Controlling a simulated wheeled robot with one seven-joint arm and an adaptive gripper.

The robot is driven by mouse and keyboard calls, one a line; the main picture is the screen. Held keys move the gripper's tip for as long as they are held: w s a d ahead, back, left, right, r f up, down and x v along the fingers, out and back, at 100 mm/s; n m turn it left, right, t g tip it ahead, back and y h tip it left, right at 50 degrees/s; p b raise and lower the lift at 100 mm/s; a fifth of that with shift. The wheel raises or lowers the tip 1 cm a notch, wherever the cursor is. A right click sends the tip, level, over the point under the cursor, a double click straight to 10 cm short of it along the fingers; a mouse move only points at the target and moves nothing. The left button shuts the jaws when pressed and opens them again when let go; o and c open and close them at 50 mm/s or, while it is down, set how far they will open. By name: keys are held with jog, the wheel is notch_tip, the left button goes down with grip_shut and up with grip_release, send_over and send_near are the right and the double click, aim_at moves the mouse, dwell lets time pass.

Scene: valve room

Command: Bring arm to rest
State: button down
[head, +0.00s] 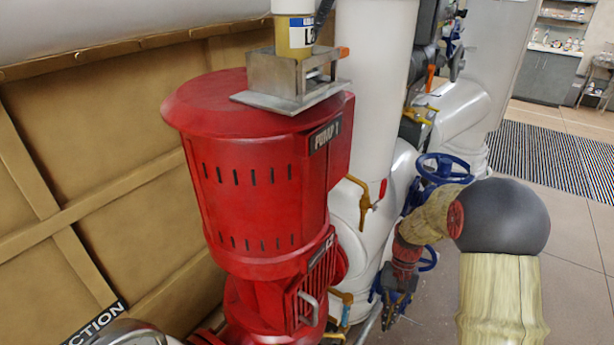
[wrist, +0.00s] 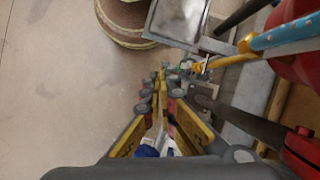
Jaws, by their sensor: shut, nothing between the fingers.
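My arm is on the right in the head view, bent with my gripper (head: 392,308) hanging low beside the white pipes. In the wrist view my gripper (wrist: 164,76) points away from the camera, its yellow and grey fingers drawn together at the tips. It is shut and empty. A white and blue patch shows between the finger bases; I cannot tell what it is.
The red pump (head: 245,180) stands left of my arm, with a metal bracket (head: 285,82) and labelled container (head: 294,36) on top.

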jog(key=s+a+r+n+t, duration=0.1)
jog(key=s+r+t, duration=0.2)
jog(key=s+r, duration=0.3)
jog(key=s+a+r+n+t+h, duration=0.1)
jog(key=s+r+t, duration=0.2)
jog(key=r, duration=1.1)
jog(key=s+a+r+n+t+p, duration=0.1)
jog(key=s+r+t, duration=0.2)
jog(key=s+r, duration=0.7)
jog(key=shift+a+t+h, duration=0.35)
jog(key=shift+t+h, duration=0.05)
jog(key=shift+a, duration=0.1)
